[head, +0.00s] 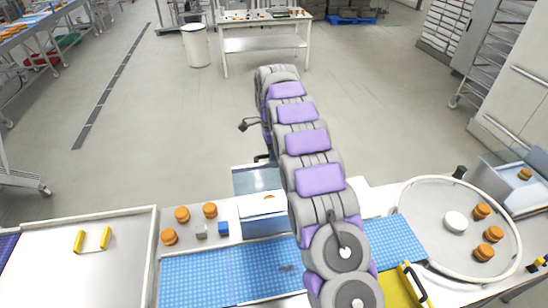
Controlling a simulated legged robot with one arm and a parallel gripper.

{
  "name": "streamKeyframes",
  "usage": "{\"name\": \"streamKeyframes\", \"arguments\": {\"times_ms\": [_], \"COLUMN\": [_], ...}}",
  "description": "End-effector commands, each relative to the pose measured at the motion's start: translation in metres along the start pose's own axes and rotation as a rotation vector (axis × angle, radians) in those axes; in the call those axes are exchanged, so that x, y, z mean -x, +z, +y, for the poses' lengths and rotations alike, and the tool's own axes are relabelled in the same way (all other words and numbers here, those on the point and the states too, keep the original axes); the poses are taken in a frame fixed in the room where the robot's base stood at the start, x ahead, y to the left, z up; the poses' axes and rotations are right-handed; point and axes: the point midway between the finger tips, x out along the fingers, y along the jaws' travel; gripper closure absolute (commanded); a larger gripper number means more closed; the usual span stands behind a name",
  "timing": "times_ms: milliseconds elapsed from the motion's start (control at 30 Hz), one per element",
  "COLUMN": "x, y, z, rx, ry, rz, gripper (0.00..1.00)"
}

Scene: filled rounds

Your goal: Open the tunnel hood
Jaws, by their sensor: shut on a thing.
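The tunnel (262,226) is a pale box across the blue conveyor belt, left of my arm. Its hood (254,181) shows as a bluish see-through panel standing above and behind the box, clear of the box's front. An orange-brown round shows just below the panel. My arm reaches away from me and covers the right side of the tunnel. Only a dark bit of my gripper (262,157) shows past the arm, at the panel's upper edge. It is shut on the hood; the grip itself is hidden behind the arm.
The blue belt (205,278) runs left and right of the tunnel. Several filled rounds and a blue cube (223,228) lie behind it. A round turntable (408,228) with rounds and a white disc stands right. A tray (40,265) holds yellow handles at left.

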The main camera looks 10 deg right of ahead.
Motion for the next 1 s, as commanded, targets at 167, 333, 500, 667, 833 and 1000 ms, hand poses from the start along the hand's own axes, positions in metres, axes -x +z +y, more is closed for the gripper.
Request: {"name": "streamKeyframes", "arguments": {"times_ms": [167,333,500,667,833,1000], "x": [0.0096,0.0111,0.0113,0.0104,0.0097,0.0133], "y": [-0.0002,-0.0003,-0.0003,-0.0002,-0.0002,0.0001], "z": [-0.0084,-0.0097,-0.005,-0.0038,-0.0033,-0.003], "rx": [0.001,0.001,0.0,0.0,0.0,0.0], "ry": [-0.041,-0.045,-0.044,-0.039,-0.035,-0.032], "rz": [0.001,0.001,0.001,0.001,0.0,0.0], "gripper": [1.0,0.7,0.58,0.58,0.58,0.58]}}
